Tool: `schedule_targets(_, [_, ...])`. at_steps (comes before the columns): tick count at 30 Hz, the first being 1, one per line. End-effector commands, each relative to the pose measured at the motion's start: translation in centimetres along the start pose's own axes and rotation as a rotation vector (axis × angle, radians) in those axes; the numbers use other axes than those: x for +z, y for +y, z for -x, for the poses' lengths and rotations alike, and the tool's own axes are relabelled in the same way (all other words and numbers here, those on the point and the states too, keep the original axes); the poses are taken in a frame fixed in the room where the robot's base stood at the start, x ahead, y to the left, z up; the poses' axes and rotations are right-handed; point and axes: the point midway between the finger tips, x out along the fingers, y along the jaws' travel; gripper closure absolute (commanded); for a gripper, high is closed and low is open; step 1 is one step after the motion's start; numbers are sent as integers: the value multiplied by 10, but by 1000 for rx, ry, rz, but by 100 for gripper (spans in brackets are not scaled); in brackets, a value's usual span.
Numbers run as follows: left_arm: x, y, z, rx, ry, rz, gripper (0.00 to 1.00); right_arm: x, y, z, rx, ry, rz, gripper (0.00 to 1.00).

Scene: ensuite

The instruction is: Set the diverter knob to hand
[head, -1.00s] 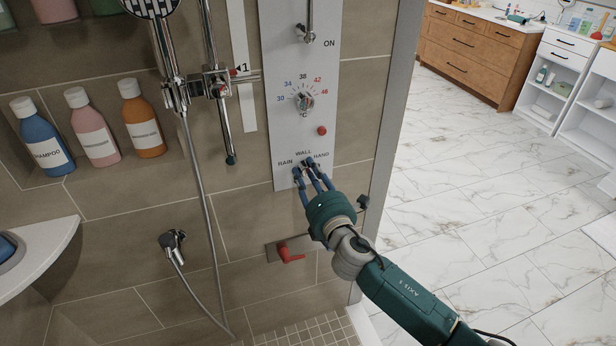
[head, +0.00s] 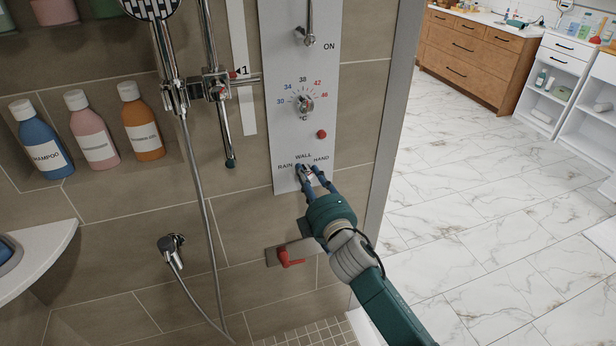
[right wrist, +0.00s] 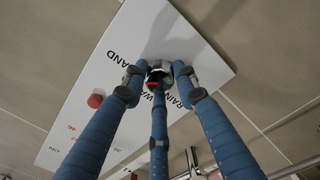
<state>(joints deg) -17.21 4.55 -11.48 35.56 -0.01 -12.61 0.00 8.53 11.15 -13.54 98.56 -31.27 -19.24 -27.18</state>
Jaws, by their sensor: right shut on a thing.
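The grey-white shower panel (head: 265,60) is on the tiled wall. Near its lower end are the printed labels RAIN, WALL and HAND. The diverter knob (right wrist: 158,76) is a small dark and metallic knob with a red mark, below these labels. In the head view it is mostly hidden by my fingers. My right gripper (head: 309,172) has its blue fingers closed around the knob; they also show in the right wrist view (right wrist: 158,85). The red mark seems to face the WALL side, but fingers cover part of the labels. My left gripper is not in view.
Above the labels are a red button (head: 322,134) and a temperature dial (head: 303,104). A red lever (head: 290,257) sits on a plate below my gripper. A hose (head: 204,230) hangs left. Bottles (head: 142,125) stand in a niche. Open floor lies right.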

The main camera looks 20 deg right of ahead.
Motion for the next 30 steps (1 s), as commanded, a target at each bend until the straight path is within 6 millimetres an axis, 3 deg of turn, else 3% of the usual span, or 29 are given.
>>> schedule_targets(12, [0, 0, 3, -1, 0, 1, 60, 1, -2, 0, -4, -2, -172, 97])
schedule_targets(28, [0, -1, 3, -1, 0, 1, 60, 1, -2, 0, -4, -3, -191, 97])
schedule_targets(29, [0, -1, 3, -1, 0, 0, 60, 1, -2, 0, -4, -3, -191, 65])
schedule_targets(30, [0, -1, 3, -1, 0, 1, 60, 1, -2, 0, -4, -3, -190, 57])
